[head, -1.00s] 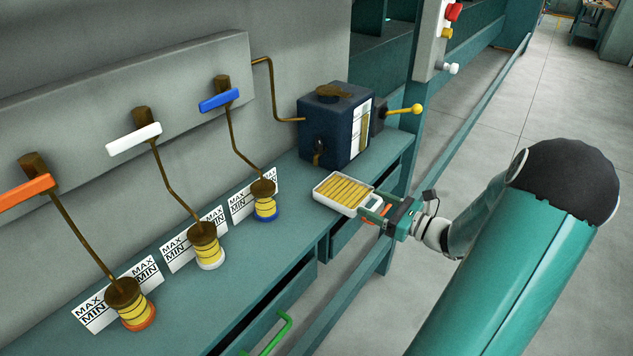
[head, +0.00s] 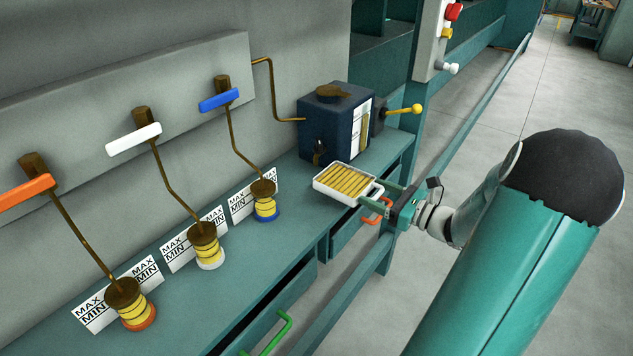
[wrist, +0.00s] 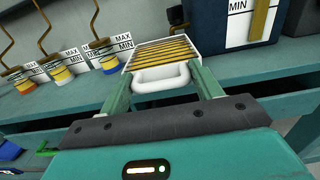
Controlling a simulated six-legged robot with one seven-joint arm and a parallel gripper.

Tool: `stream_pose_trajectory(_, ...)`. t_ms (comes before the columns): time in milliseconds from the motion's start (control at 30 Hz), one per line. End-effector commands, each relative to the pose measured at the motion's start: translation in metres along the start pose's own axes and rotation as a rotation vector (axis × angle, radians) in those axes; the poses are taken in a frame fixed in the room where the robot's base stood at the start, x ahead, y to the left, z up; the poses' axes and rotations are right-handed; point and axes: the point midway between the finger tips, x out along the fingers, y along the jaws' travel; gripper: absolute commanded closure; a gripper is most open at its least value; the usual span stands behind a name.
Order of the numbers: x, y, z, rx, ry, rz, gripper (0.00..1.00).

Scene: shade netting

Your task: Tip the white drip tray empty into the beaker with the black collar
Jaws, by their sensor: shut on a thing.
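The white drip tray (head: 318,187) is a shallow rectangular tray with yellow-brown strips across its inside. It is in front of the dark blue box, roughly level, and seems to be just above the bench edge. My gripper (head: 376,194) is shut on the tray's looped handle. In the wrist view, my gripper's fingers (wrist: 160,88) flank the white handle of the tray (wrist: 160,76). I cannot make out a beaker with a black collar; the cups I see have orange (head: 138,318), white (head: 210,262) and blue (head: 266,214) collars.
The dark blue box (head: 325,125) with a yellow-knobbed lever (head: 408,110) stands behind the tray. Bent brown pipes reach down to the collared cups, with MAX/MIN cards (head: 195,240) behind them. The bench (head: 235,245) is clear in front. Drawers with orange and green (head: 268,335) handles are below.

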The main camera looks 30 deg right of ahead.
Motion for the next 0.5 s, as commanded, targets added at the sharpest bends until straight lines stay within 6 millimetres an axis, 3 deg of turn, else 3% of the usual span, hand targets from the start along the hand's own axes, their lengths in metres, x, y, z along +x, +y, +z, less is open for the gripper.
stream_pose_trajectory(500, 0.001, 0.0, 0.023, -0.001, 0.0, 0.001, 0.72)
